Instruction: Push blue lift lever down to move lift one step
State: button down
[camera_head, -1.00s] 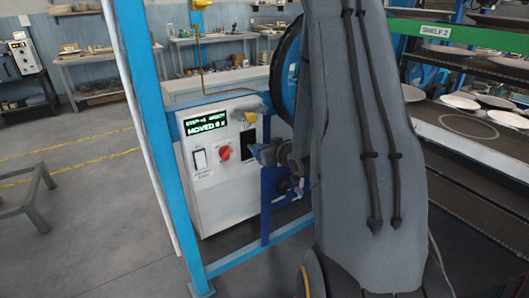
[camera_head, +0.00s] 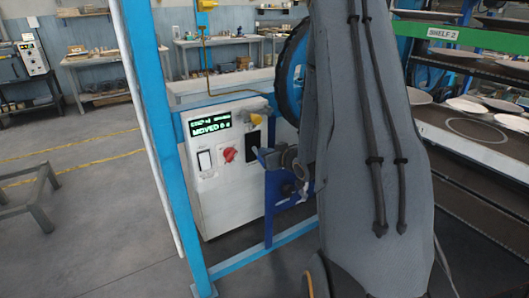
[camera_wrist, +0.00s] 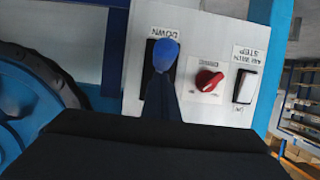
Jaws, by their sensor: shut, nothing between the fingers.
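The blue lift lever shows in the wrist view as a blue knob (camera_wrist: 166,55) on a dark blue stem, in front of a black slot marked DOWN. That view is upside down. The knob stands out from the white control panel (camera_head: 208,205). My gripper (camera_head: 270,157) is shut and empty, close to the panel's slot in the head view. In the wrist view its black body (camera_wrist: 150,150) fills the bottom and covers the lower end of the stem. I cannot tell whether the fingers touch the lever.
A red rotary switch (camera_head: 228,155) and a white rocker switch (camera_head: 205,160) sit beside the slot. A lit display (camera_head: 210,122) is above them. A blue post (camera_head: 160,130) stands left of the panel. Shelves with plates (camera_head: 470,106) are at right.

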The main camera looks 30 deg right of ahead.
jog(key=p+v, duration=0.3)
jog(key=v, duration=0.4)
jog(key=shift+r, duration=0.2)
dwell(0.5)
jog(key=s+a+f+g+h+b, duration=0.1)
jog(key=s+a+g+b, duration=0.15)
jog(key=a+g, duration=0.6)
jog(key=s+a+r+g+y+b, duration=0.1)
jog(key=s+a+g, duration=0.3)
jog(key=s+a, duration=1.1)
jog(key=shift+s+a+r+b, duration=0.25)
jog(key=shift+s+b, duration=0.05)
jog(key=shift+s, duration=0.25)
dwell(1.5)
